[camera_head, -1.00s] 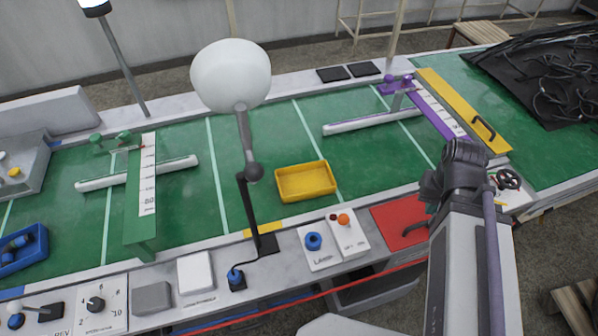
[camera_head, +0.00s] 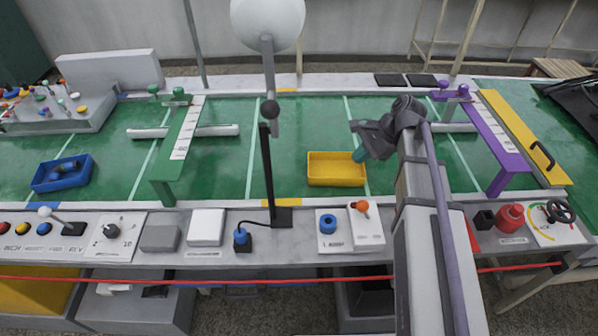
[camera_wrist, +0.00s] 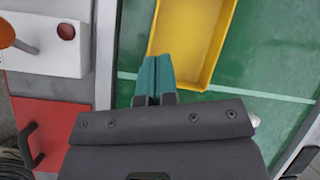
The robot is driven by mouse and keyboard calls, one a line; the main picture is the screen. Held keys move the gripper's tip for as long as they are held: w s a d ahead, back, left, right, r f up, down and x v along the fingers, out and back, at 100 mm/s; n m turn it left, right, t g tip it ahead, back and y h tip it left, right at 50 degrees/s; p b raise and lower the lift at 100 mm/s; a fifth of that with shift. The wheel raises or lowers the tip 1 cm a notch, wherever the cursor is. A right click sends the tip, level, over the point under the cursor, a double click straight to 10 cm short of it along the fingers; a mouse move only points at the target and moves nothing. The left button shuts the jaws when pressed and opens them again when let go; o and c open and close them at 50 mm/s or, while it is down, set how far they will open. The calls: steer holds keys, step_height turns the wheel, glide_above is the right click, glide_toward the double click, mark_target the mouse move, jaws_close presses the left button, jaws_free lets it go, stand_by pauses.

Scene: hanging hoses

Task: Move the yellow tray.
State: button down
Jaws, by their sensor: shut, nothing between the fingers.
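The yellow tray (camera_head: 335,172) is an empty, shallow rectangular box on the green table surface, right of the lamp post. It also shows in the wrist view (camera_wrist: 190,42), at the top middle. My gripper (camera_head: 358,156) has teal fingers at the tray's upper right corner in the head view. In the wrist view the fingers (camera_wrist: 154,76) are pressed together with nothing between them, and their tips overlap the tray's near end. I cannot tell whether they touch the tray.
The black lamp post (camera_head: 268,165) stands left of the tray. A purple gantry (camera_head: 490,135) and yellow bar (camera_head: 525,140) are at right, a green gantry (camera_head: 180,145) at left. A control box with an orange knob (camera_head: 362,207) sits in front. Green surface beside the tray is clear.

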steer(key=w+m+y+b, duration=0.2)
steer(key=w+m, duration=0.3)
steer(key=b, duration=0.8)
glide_toward(317, 171)
steer(key=x, duration=0.5)
steer(key=shift+s+d+f, duration=0.1)
steer(key=shift+s+f, duration=0.05)
steer(key=a, duration=0.1)
steer(key=a+r+p, duration=0.1)
steer(key=shift+a, duration=0.8)
